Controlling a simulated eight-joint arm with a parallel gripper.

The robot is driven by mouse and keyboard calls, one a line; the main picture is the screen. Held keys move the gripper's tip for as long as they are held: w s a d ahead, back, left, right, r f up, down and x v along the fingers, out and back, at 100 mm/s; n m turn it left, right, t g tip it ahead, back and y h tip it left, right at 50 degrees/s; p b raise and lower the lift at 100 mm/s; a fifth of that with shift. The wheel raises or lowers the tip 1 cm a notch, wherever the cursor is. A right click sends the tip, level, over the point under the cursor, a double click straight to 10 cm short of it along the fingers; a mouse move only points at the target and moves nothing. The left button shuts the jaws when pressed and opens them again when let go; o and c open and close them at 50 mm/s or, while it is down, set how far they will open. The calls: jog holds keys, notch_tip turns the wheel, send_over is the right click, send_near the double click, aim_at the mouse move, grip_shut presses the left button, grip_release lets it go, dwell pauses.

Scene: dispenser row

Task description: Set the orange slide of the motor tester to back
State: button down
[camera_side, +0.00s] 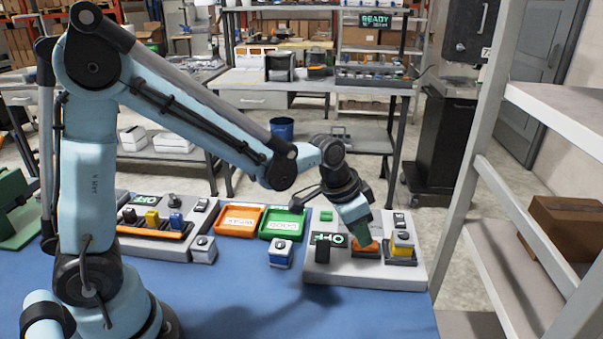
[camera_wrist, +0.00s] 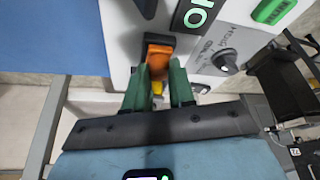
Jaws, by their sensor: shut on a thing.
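My gripper (camera_side: 362,236) reaches down onto the slide from above. In the wrist view its green fingers (camera_wrist: 158,80) are shut on the slide, one on each side. The fingers hide part of the slide, and its exact position along its track cannot be told.
A yellow and white block (camera_side: 402,243) sits on the tester just right of my gripper. A black block (camera_side: 323,267) stands at its front left. The front bench is clear.

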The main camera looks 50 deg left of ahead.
jog(key=c, duration=0.9)
grip_release()
jog(key=shift+a, duration=0.1)
jog(key=shift+c, duration=0.2)
jog(key=shift+s, duration=0.1)
jog(key=v, duration=1.2)
jog(key=s+a+f+n+t+y, duration=0.1)
jog(key=s+a+f+n+t, duration=0.2)
jog(key=s, duration=0.6)
jog(key=shift+s+a+f+n+y, duration=0.2)
jog(key=shift+a+f+n+y, duration=0.25)
jog(key=shift+a+n, duration=0.5)
